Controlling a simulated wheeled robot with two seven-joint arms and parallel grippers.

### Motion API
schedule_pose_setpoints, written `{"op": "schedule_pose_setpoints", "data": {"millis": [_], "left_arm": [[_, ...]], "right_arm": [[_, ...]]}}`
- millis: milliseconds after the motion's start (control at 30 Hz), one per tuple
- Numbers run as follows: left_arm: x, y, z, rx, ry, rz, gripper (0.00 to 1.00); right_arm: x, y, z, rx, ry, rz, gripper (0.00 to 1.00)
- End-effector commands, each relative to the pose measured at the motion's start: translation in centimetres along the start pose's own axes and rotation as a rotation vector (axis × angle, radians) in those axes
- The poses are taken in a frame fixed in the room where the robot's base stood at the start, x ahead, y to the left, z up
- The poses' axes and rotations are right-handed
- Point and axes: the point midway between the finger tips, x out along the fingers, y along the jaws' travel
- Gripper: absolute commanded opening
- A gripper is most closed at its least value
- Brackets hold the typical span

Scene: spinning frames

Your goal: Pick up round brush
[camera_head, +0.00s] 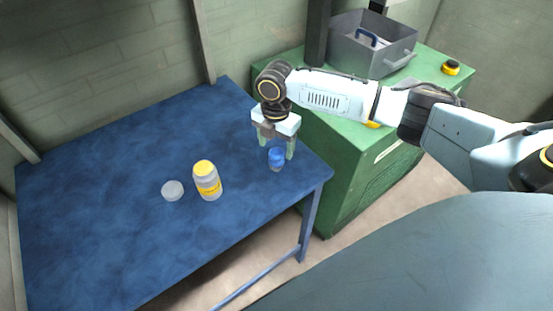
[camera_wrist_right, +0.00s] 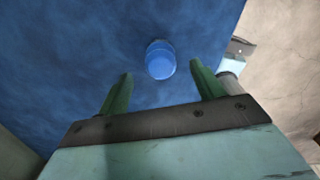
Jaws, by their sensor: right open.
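A small blue round object (camera_head: 276,160), the likeliest round brush, stands on the blue table near its right corner. Its bristles cannot be made out. In the right wrist view it shows as a blue round top (camera_wrist_right: 160,60), just beyond the fingertips and between their lines. My right gripper (camera_head: 277,149) is open and empty, with its green fingers pointing down close to the blue object. In the right wrist view the fingers (camera_wrist_right: 161,70) are spread, one to each side of it. Whether they touch it cannot be told. My left gripper is not in view.
A clear jar with a yellow lid (camera_head: 207,181) and a pale grey disc (camera_head: 172,190) stand to the left on the blue table (camera_head: 100,170). A green cabinet (camera_head: 345,160) to the right bears a grey bin (camera_head: 365,55) and a yellow-black button (camera_head: 451,67). The table's left side is clear.

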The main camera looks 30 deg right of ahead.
Motion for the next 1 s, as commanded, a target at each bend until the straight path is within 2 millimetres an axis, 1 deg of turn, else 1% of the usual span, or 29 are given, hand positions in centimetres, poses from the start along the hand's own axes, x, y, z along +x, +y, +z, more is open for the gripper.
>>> {"op": "schedule_pose_setpoints", "data": {"millis": [100,200,300,567,667,933,967,1000], "left_arm": [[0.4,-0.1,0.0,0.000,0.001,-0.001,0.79],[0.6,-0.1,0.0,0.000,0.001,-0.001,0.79],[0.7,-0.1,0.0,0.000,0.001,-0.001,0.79],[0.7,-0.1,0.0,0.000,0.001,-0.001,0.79],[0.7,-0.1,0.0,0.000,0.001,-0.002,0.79],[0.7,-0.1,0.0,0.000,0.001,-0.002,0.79],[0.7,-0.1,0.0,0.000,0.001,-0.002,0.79],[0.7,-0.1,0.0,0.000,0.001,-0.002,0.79]], "right_arm": [[2.0,-0.1,0.1,0.000,0.000,-0.004,0.67],[3.5,-0.2,0.1,0.001,0.000,-0.004,0.67],[4.4,-0.1,0.1,0.001,0.000,-0.002,0.67],[4.6,-0.1,0.1,0.000,0.000,-0.001,0.67],[4.6,-0.1,0.1,0.000,0.000,-0.001,0.56],[4.6,-0.1,0.1,0.000,0.000,-0.001,0.21],[4.6,-0.1,0.1,0.000,0.000,-0.001,0.18],[4.6,-0.1,0.1,0.000,-0.001,-0.001,0.18]]}}
